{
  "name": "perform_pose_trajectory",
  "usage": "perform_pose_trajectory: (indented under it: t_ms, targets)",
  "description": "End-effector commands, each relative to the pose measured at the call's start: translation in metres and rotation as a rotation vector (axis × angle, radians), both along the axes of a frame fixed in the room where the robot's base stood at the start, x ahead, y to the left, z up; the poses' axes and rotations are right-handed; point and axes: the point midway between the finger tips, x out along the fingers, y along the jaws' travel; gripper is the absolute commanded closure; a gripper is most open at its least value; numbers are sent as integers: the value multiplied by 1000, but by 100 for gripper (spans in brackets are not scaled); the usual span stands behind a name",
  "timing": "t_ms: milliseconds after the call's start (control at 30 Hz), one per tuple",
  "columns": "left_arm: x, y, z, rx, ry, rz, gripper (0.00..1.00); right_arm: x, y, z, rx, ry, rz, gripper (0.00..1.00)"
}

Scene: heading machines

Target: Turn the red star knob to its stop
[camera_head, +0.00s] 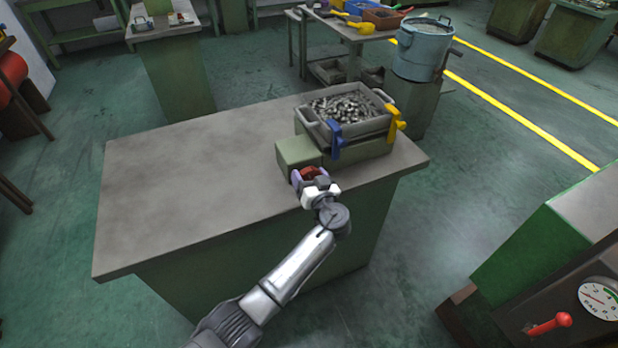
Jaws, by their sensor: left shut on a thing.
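The red star knob (310,172) sits low on the front of a small green box on the workbench, beside the metal bin. My left gripper (312,177) reaches up from the front edge of the bench and is shut on the knob. Its fingers and wrist cover much of the knob, so its turned angle cannot be read. My right gripper is not in view.
The green box (297,152) adjoins a bin of metal parts (347,106) with blue (335,134) and yellow (394,122) handles. The bench top (190,180) is clear on the left. A machine with a gauge (600,298) and red lever (550,324) stands at right.

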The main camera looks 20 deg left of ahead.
Motion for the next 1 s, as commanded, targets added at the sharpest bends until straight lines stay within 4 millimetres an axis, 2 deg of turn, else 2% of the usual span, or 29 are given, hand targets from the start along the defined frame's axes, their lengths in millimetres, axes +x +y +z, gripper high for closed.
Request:
perform_pose_trajectory:
  t_ms: [600, 633, 867, 1000]
  targets:
    - [0, 0, 0, 30, 31, 0, 52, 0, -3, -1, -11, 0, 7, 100]
    - [0, 0, 0, 30, 31, 0, 27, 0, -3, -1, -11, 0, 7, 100]
    - [0, 0, 0, 29, 32, 0, 5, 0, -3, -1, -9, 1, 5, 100]
    - [0, 0, 0, 29, 32, 0, 3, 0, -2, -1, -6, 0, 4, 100]
